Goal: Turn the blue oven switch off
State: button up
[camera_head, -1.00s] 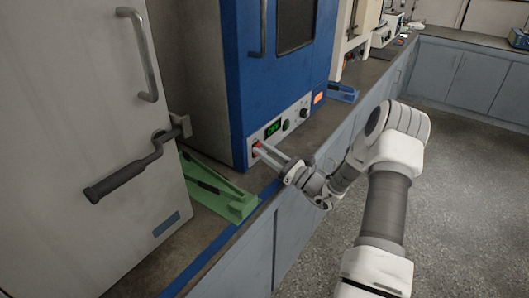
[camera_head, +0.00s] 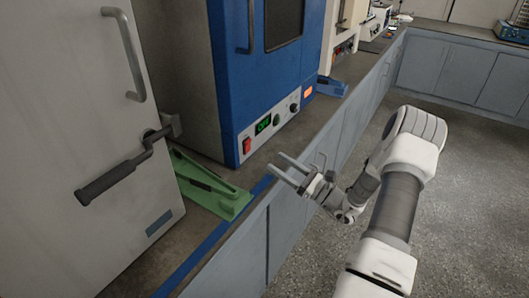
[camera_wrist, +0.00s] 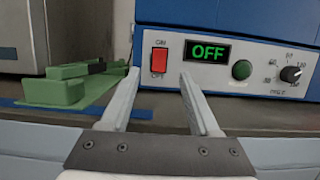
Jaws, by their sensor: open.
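The blue oven (camera_head: 262,75) stands on the counter, with a light control panel along its bottom front. The red rocker switch (camera_head: 247,145) is at the panel's left end; it also shows in the wrist view (camera_wrist: 159,60) between ON and OFF labels. The green display (camera_wrist: 208,51) beside it reads OFF. My gripper (camera_head: 278,165) is open and empty, in front of the panel and apart from it. In the wrist view its two fingers (camera_wrist: 158,98) point toward the panel, below and to the right of the switch.
A green holder (camera_head: 212,190) lies on the counter left of the panel. A large grey cabinet with a dark lever handle (camera_head: 118,178) stands at the left. A green button (camera_wrist: 242,69) and a black dial (camera_wrist: 291,74) are right of the display. Open floor lies at the right.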

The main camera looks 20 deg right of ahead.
jog(key=v, duration=0.8)
jog(key=shift+w+r, duration=0.1)
